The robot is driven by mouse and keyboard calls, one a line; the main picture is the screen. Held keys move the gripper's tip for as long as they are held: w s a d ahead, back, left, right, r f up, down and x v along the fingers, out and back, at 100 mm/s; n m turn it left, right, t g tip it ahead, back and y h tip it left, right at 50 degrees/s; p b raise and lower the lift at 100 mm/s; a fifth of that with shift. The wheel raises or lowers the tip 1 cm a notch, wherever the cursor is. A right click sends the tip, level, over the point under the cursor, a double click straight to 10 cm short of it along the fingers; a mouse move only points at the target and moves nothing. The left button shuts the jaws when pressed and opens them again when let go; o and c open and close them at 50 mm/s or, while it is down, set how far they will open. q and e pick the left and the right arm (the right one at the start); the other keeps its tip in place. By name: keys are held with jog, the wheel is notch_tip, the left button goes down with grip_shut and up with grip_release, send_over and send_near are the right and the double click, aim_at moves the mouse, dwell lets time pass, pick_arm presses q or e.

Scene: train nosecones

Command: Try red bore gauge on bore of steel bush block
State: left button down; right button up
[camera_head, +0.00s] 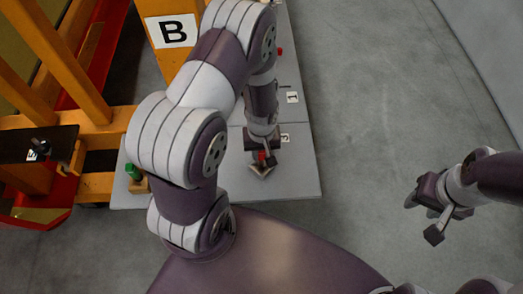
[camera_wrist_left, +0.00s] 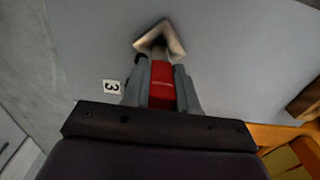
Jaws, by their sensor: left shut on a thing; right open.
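My left gripper (camera_head: 262,155) is shut on the red bore gauge (camera_wrist_left: 162,84), just above the table near its front edge. The gauge shows as a small red patch (camera_head: 262,155) between the fingers in the head view. The steel bush block (camera_wrist_left: 168,40) sits on the grey table directly beyond the gauge tip; its edge also shows under the gripper in the head view (camera_head: 262,171). The gauge's lower end and the bore are hidden, so I cannot tell whether the gauge is in the bore. My right gripper (camera_head: 422,218) is open and empty, over the floor to the right.
The grey table (camera_head: 300,178) carries number cards 3 and 1. A green gauge (camera_head: 133,171) stands in a wooden holder at its left edge. A red thing (camera_head: 280,51) lies further back. An orange frame with a B sign (camera_head: 172,31) stands left. Floor at right is clear.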

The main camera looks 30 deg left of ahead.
pick_arm(q)
jog(key=shift+s+f, duration=0.1)
jog(key=shift+s, duration=0.05)
dwell(0.3)
jog(key=shift+r+p, duration=0.75)
notch_tip(320, 180, up, 5)
jog(key=p, duration=0.4)
jog(key=shift+f, duration=0.25)
